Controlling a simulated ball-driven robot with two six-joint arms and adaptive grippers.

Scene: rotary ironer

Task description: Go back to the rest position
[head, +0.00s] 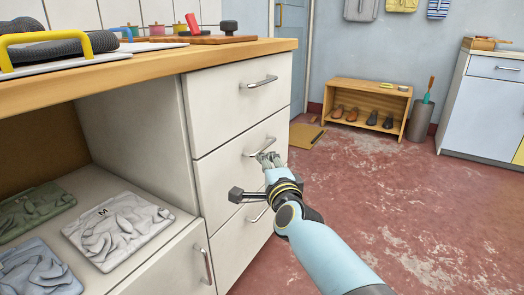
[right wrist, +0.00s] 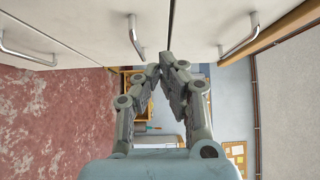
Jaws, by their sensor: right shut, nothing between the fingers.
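My right gripper (head: 268,160) is in front of the white drawer unit, near the handle of the middle drawer (head: 225,165). In the right wrist view its fingers (right wrist: 163,68) have their tips together, with nothing between them. The tips are close to the drawer fronts, between two of the metal handles; I cannot tell whether they touch the front. The top drawer (head: 235,90) and the middle drawer look closed. My left gripper is not in view.
A wooden counter (head: 150,72) with a yellow-handled device (head: 50,40) runs above. Folded garments (head: 118,230) lie on the open shelf at the left. A shoe rack (head: 367,108) stands by the back wall. The red floor (head: 440,220) at the right is clear.

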